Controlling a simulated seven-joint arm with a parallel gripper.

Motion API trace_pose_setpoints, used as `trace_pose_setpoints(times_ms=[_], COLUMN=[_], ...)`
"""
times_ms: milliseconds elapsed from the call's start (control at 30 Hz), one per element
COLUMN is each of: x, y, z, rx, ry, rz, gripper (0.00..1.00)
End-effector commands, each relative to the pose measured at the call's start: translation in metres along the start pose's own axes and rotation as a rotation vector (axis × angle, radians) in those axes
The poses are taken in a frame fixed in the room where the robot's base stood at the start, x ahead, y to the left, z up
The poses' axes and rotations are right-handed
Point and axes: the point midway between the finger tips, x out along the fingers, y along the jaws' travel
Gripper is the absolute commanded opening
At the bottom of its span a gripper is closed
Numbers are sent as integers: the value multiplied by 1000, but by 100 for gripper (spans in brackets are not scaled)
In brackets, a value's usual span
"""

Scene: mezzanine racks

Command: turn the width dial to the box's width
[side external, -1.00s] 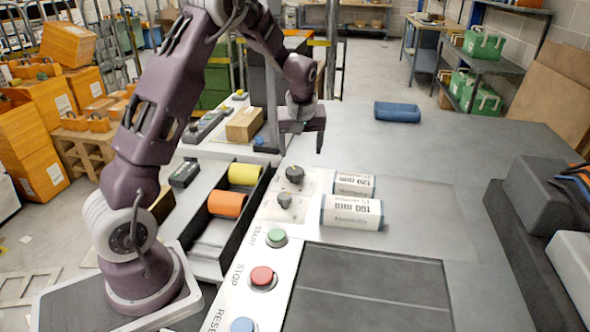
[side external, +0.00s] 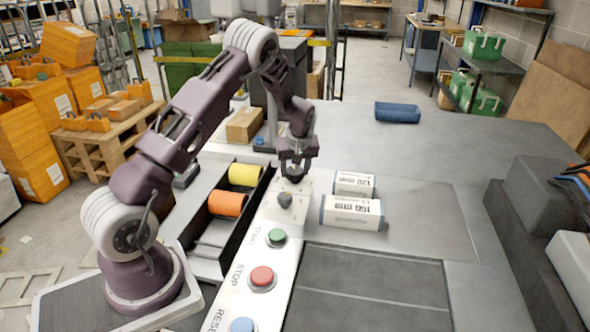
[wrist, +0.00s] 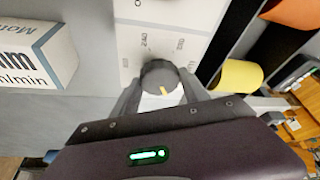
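My gripper (side external: 295,170) points down at the far dark dial on the white control panel. In the wrist view, this round grey dial (wrist: 160,77) with a yellow pointer mark sits between my two fingers (wrist: 162,85). I cannot tell whether the fingers touch it. Printed numbers stand beyond the dial; one seems to read 240. The nearer dial (side external: 285,201) is free. A white box marked 160 mm (side external: 351,212) lies right of the panel, with a white box marked 120 mm (side external: 354,183) behind it. A box also shows at the left of the wrist view (wrist: 38,55).
Green (side external: 277,236), red (side external: 262,277) and blue (side external: 242,325) buttons line the panel's near part. A black tray (side external: 208,250) with yellow (side external: 245,174) and orange (side external: 228,204) rolls stands left.

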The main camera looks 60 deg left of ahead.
Motion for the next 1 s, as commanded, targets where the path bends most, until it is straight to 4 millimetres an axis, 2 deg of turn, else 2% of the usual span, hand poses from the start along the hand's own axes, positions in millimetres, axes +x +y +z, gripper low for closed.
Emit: trace_pose_setpoints(times_ms=[33,167,200,567,1000], x=[0,0,0,0,0], y=[0,0,0,-1,-4], z=[0,0,0,0,-1], rx=[0,0,0,79,428], ry=[0,0,0,-1,-1], rz=[0,1,1,33,180], gripper=[40,14,12,12,12])
